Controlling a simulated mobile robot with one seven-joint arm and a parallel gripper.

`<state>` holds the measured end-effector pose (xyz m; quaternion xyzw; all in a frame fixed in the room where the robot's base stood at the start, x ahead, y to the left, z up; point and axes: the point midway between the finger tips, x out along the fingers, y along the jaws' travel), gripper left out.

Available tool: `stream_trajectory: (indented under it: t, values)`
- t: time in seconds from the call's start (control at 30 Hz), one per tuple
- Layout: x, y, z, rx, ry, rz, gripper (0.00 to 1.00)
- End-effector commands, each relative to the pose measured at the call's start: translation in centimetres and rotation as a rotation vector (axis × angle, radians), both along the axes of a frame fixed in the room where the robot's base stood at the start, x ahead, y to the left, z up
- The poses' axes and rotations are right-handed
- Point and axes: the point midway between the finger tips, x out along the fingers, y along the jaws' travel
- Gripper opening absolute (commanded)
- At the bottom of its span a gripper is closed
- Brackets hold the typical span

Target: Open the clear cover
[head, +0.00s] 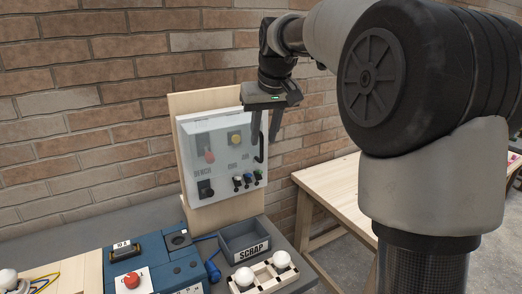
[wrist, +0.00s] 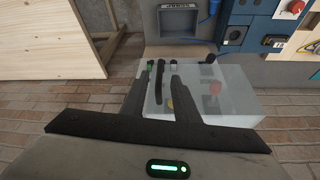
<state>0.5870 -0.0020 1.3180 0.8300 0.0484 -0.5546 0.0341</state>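The clear cover (head: 218,142) lies shut over a grey control panel on an upright wooden board. It also shows in the wrist view (wrist: 235,90). Its black upright handle (head: 261,148) is on the cover's right side. My gripper (head: 265,138) points down at the handle's upper end. In the wrist view the handle (wrist: 160,75) shows between the two spread fingers of my gripper (wrist: 159,82), with gaps visible; I cannot tell how deep it sits between them.
A grey scrap bin (head: 244,241) stands below the panel, beside a blue box (head: 155,266) with a red button. White knobs on a pale block (head: 264,273) are in front. A wooden table (head: 330,180) is at right; a brick wall (head: 80,100) is behind.

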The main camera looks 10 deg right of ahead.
Motion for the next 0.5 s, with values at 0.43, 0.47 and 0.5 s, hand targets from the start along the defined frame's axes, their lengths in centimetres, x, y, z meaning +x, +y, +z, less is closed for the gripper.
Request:
stream_trajectory:
  t: [0.43,0.47,0.5]
  values:
    - [2.1,0.2,-5.2,0.0,0.001,-0.001,0.28]
    - [2.1,0.2,-5.3,0.0,0.001,-0.001,0.28]
    - [2.2,0.2,-5.3,0.0,0.001,-0.001,0.28]
